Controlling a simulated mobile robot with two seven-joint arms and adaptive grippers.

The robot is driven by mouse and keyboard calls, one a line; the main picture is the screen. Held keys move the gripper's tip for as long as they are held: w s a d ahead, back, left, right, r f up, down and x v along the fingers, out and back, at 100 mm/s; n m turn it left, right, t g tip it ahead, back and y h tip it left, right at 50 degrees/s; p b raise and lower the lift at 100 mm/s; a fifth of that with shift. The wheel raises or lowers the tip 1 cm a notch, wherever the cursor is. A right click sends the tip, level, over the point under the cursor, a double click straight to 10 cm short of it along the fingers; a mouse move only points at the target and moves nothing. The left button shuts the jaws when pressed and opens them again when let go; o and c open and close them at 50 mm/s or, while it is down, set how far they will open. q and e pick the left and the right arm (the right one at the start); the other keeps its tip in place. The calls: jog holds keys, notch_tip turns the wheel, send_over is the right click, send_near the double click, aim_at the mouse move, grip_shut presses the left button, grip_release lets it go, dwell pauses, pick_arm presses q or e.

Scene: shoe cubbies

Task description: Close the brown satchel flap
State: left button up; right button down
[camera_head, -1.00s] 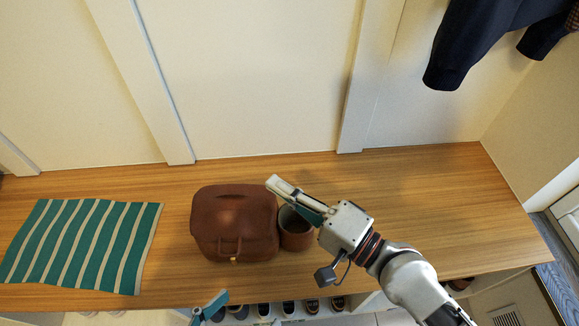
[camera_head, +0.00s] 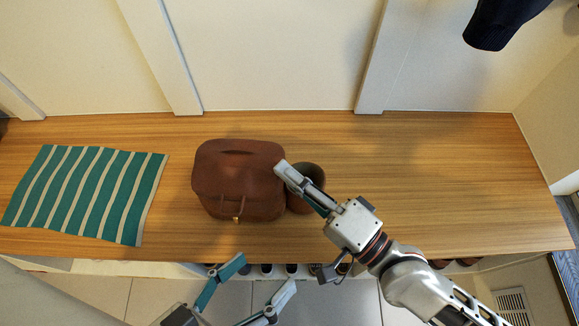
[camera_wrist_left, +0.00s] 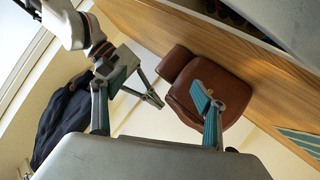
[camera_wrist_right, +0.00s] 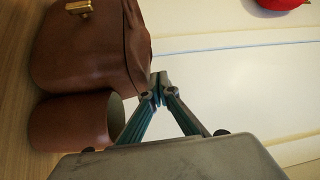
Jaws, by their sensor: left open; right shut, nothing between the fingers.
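The brown satchel (camera_head: 238,178) stands on the wooden bench, its top flap lying over the body. A brass clasp (camera_head: 237,218) hangs at its front; I cannot tell whether it is fastened. My right gripper (camera_head: 282,167) is shut and empty at the satchel's right edge, touching or just above it. In the right wrist view its fingertips (camera_wrist_right: 157,84) are together beside the satchel (camera_wrist_right: 85,50). My left gripper (camera_head: 267,270) is open and empty, in front of the bench edge and below the satchel. The left wrist view shows its spread fingers, with one overlapping the satchel (camera_wrist_left: 228,92).
A brown open-topped pot (camera_head: 312,190) stands against the satchel's right side, under my right gripper. A green striped cloth (camera_head: 85,195) lies at the left. Shoes (camera_head: 290,270) sit below the bench. The bench's right part is clear. A dark garment (camera_head: 500,20) hangs top right.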

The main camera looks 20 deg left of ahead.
aim_at(280, 179)
pick_arm(q)
jog(key=shift+s+d+n+b, duration=0.3)
jog(key=shift+d+n+b, duration=0.1)
jog(key=shift+d+n, duration=0.1)
pick_arm(e)
jog(key=shift+s+d+f+n+y, duration=0.1)
jog(key=shift+s+f+n+y, duration=0.15)
jog(key=shift+f+n, duration=0.35)
jog(key=shift+s+f+n+y, duration=0.15)
jog(key=shift+f+n+y, duration=0.25)
jog(key=shift+f, duration=0.5)
notch_tip(280, 179, up, 6)
jog(key=w+d+f+p, duration=0.1)
jog(key=d+p, duration=0.1)
jog(key=p, duration=0.1)
pick_arm(q)
jog(key=shift+w+a+r+m+b, duration=0.1)
jog(key=shift+w+a+m+b, duration=0.15)
jog(key=shift+m, duration=0.35)
jog(key=shift+w+a+r+m+b, duration=0.15)
jog(key=shift+w+m+b, duration=0.1)
jog(key=shift+m, duration=0.35)
pick_arm(e)
jog(key=w+d+f, duration=0.1)
jog(key=d+f, duration=0.4)
jog(key=d, duration=0.2)
jog(key=shift+w+f, duration=0.25)
jog(key=shift+f, duration=0.15)
